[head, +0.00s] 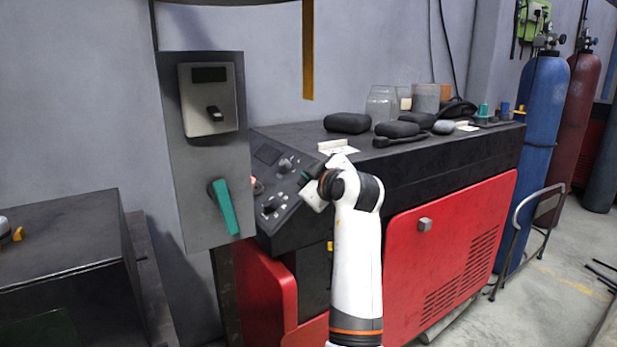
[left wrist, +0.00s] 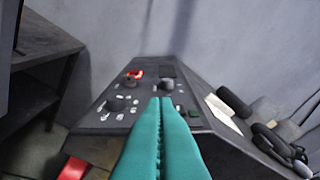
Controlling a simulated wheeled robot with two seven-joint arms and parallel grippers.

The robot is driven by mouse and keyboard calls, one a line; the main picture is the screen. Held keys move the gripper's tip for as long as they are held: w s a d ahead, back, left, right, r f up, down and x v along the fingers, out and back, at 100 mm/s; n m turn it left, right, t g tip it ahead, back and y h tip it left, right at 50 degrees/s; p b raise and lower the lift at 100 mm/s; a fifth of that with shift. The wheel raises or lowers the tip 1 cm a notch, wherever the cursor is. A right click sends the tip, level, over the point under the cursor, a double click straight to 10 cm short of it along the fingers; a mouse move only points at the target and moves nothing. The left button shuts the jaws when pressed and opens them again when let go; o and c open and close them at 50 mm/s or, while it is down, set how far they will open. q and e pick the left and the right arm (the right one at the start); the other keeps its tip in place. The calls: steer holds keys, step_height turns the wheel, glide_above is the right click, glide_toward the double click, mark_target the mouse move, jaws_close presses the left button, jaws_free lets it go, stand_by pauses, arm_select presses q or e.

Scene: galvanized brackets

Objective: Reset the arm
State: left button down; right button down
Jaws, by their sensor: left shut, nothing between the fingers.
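My left gripper (left wrist: 160,102) shows in the left wrist view as two long teal fingers pressed together, with nothing between them. The fingertips point at the sloped black control panel (left wrist: 150,122) and overlap it in the picture; I cannot tell how far above it they are. In the head view my white arm rises from the bottom centre and bends at the wrist in front of the same panel (head: 283,160). The fingers are mostly hidden there. My right gripper is not in view.
The black and red machine (head: 450,240) fills the middle. Black cases (head: 347,123) and jars (head: 381,104) stand on top. A grey switch box (head: 205,160) with a teal handle (head: 225,207) is left of my arm. A blue gas cylinder (head: 543,120) stands right.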

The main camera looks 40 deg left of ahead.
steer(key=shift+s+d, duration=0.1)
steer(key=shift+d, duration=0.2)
